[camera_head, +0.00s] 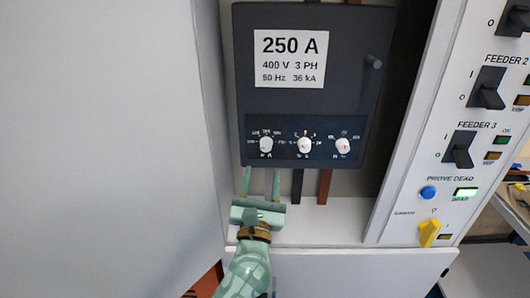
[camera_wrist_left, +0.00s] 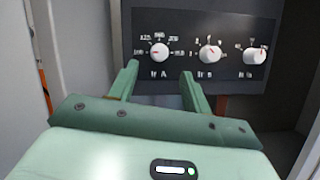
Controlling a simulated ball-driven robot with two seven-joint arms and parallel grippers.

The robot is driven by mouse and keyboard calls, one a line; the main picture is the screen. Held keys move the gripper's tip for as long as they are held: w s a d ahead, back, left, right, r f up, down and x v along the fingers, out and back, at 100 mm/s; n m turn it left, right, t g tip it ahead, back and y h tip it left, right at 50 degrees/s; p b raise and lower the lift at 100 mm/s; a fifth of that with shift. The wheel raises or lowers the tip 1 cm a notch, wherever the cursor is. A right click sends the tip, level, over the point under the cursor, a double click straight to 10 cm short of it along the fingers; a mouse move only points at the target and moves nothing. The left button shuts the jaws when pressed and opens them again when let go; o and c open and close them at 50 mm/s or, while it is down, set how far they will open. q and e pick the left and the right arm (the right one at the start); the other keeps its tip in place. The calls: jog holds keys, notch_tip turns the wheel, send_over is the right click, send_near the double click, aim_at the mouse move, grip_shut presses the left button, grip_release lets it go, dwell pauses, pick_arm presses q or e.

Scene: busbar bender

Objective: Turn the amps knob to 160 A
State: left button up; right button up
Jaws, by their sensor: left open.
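The amps knob (camera_head: 265,145) is the leftmost of three white knobs on the dark breaker panel. In the left wrist view the same knob (camera_wrist_left: 159,52) has "Ir A" below it and scale numbers around it. The numbers are too small to read, so I cannot tell its setting. My left gripper (camera_head: 262,174) is open and empty, just below the knob in the head view and apart from it. In the wrist view its two fingers (camera_wrist_left: 159,72) point at the panel, one on each side below the knob. My right gripper is not in view.
The middle knob (camera_head: 305,145) and right knob (camera_head: 342,146) sit beside it. A "250 A" label (camera_head: 291,58) is above. A grey door or wall (camera_head: 100,130) stands left. Feeder switches (camera_head: 459,150) and a yellow knob (camera_head: 429,233) are on the right column.

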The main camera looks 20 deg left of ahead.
aim_at(266, 149)
pick_arm(q)
jog(key=x, duration=0.7)
jog(key=shift+w, duration=0.2)
jog(key=c, duration=1)
